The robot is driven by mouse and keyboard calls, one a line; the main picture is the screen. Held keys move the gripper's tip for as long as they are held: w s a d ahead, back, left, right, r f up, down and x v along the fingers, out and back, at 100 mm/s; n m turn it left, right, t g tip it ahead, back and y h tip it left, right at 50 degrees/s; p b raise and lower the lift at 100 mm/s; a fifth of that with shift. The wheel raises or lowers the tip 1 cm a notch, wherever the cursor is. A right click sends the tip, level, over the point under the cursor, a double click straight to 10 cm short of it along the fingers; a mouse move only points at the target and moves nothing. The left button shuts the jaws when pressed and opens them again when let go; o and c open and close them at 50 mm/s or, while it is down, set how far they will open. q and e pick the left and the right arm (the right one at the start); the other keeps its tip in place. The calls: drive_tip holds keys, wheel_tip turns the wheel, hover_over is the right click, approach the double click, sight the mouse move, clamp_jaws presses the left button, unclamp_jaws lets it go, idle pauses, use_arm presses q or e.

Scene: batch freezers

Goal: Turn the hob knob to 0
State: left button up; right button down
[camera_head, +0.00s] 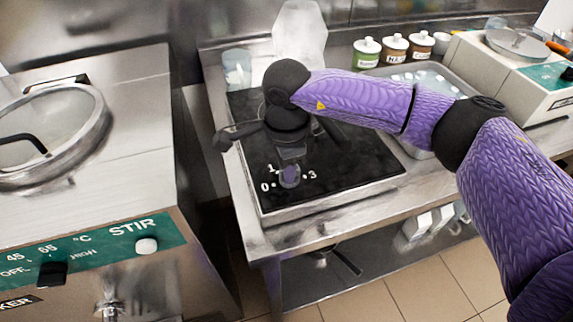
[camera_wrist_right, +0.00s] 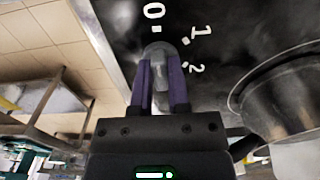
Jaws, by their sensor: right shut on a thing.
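The hob knob (camera_head: 290,177) is a small grey knob at the front of the black hob (camera_head: 345,170), with white marks 0, 1 and 3 visible around it in the head view. My right gripper (camera_head: 289,164) comes down from above, its purple fingers around the knob. In the right wrist view the fingers (camera_wrist_right: 160,88) are shut on the sides of the knob (camera_wrist_right: 158,56), with 0, 1 and 2 printed beyond it. The knob's pointer cannot be made out. My left gripper is out of view.
A machine marked STIR (camera_head: 130,235) is at left.

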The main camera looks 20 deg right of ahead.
drive_tip(key=c, duration=0.6)
unclamp_jaws()
wheel_tip(320, 180, up, 10)
drive_tip(key=p, duration=0.1)
drive_tip(key=shift+p, duration=0.35)
drive_tip(key=shift+f, duration=0.1)
